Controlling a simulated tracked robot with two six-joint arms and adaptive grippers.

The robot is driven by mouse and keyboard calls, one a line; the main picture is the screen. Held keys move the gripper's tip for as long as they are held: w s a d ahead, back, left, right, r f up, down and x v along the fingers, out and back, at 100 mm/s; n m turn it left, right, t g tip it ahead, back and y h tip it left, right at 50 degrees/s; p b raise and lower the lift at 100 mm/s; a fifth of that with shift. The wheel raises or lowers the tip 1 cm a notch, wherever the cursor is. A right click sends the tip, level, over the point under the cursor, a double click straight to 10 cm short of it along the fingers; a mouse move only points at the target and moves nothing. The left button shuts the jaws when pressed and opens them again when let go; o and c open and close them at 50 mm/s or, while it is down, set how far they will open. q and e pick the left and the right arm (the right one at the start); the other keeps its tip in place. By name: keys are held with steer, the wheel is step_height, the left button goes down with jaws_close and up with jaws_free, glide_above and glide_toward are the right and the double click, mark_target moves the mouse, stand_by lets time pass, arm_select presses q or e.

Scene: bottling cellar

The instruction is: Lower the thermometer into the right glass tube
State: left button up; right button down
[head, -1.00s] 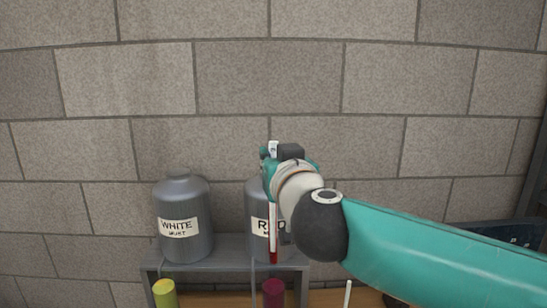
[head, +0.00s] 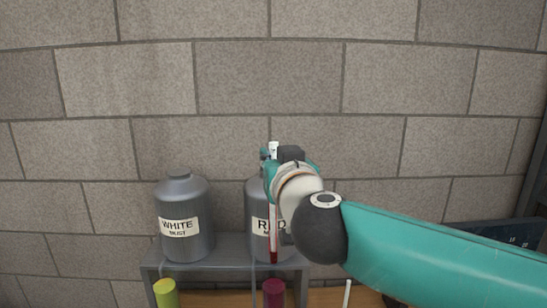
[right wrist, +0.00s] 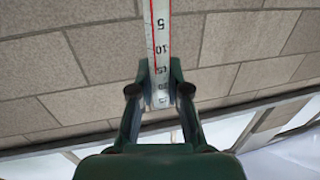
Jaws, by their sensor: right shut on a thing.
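The thermometer (head: 274,232) is a slim white strip with a dark red lower end. It hangs upright from my right gripper (head: 270,160), which is shut on its upper part. In the right wrist view the thermometer (right wrist: 158,35) shows numbers and a red line between the two fingers of my right gripper (right wrist: 160,75). The right tube (head: 273,291) holds dark red liquid at the bottom edge. The thermometer's lower end is above it in the picture, apart from the liquid. The tube's clear walls and mouth are hard to make out. My left gripper is out of view.
A grey shelf (head: 160,257) carries a grey jug labelled WHITE (head: 183,205) and one labelled RED (head: 257,240), partly hidden by my arm. A yellow-green tube (head: 165,292) stands at left. A thin white rod (head: 347,294) stands right. A stone wall is behind.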

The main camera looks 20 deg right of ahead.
steer(key=shift+f, duration=0.2)
stand_by(0.5)
steer(key=shift+f+b, duration=0.55)
steer(key=shift+f, duration=0.25)
stand_by(0.5)
steer(key=shift+f+b, duration=0.7)
steer(key=shift+f, duration=0.5)
stand_by(0.4)
steer(key=shift+f+b, duration=0.8)
steer(key=shift+f, duration=0.5)
steer(key=shift+f, duration=0.15)
